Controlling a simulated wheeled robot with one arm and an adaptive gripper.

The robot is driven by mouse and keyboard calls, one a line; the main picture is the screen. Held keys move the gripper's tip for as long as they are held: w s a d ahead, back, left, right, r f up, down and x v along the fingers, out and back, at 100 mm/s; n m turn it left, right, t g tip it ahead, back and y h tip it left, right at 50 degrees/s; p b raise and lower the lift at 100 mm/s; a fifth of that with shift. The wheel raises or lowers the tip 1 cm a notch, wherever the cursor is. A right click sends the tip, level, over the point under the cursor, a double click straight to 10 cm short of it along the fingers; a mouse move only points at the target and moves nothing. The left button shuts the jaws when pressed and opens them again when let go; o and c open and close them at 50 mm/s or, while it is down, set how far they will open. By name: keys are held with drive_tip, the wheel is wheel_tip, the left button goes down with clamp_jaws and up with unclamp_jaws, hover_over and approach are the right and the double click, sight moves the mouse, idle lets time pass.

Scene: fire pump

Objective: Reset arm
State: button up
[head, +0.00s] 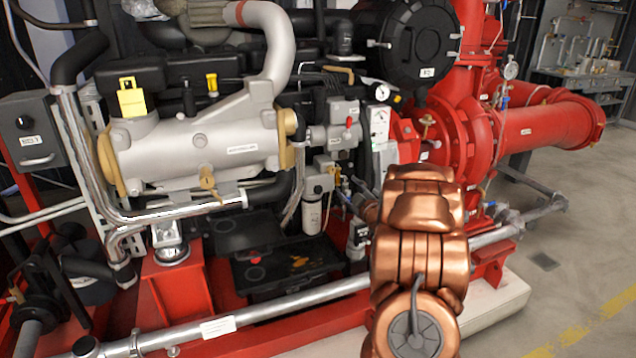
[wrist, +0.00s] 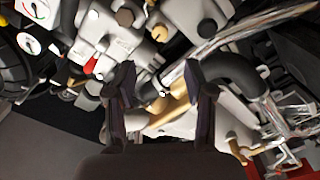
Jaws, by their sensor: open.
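My copper-coloured arm (head: 418,230) rises from the bottom of the head view in front of the fire pump. Its far end reaches in towards the engine, where my gripper is hard to make out in that view. In the wrist view my gripper (wrist: 160,95) shows two dark fingers standing apart, with nothing held between them. Beyond the fingers are grey engine housing and a tan fitting (wrist: 178,105). I cannot tell whether the fingers touch any part.
A silver heat exchanger (head: 210,145) and chrome pipes fill the left. A red pump casing (head: 465,125) and a red pipe (head: 550,125) stand right of my arm. Gauges (head: 381,92) sit on the engine. A red base rail and pipe run low in front. Open floor (head: 590,240) lies right.

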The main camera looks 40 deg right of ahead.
drive_tip(key=s+a+f+m+g+y, duration=0.1)
drive_tip(key=s+a+m+g, duration=0.2)
drive_tip(key=a, duration=0.5)
drive_tip(key=s+a+f+g, duration=0.1)
drive_tip(key=s+a+g, duration=0.25)
drive_tip(key=a, duration=0.55)
drive_tip(key=s+a+f+m+g+y, duration=0.1)
drive_tip(key=s+a+m+g, duration=0.1)
drive_tip(key=a+g, duration=0.45)
drive_tip(key=s+a+g+y, duration=0.2)
drive_tip(key=s+a+g, duration=0.2)
drive_tip(key=s+a, duration=0.95)
drive_tip(key=s+a+g+y, duration=0.25)
drive_tip(key=s+a, duration=0.85)
drive_tip(key=s, duration=0.6)
drive_tip(key=s+a+p+v, duration=0.1)
drive_tip(key=s+p+v, duration=0.1)
drive_tip(key=p+v, duration=1.3)
wheel_tip(320, 180, up, 2)
drive_tip(key=shift+r+t+h, duration=0.2)
drive_tip(key=shift+t+h, duration=0.15)
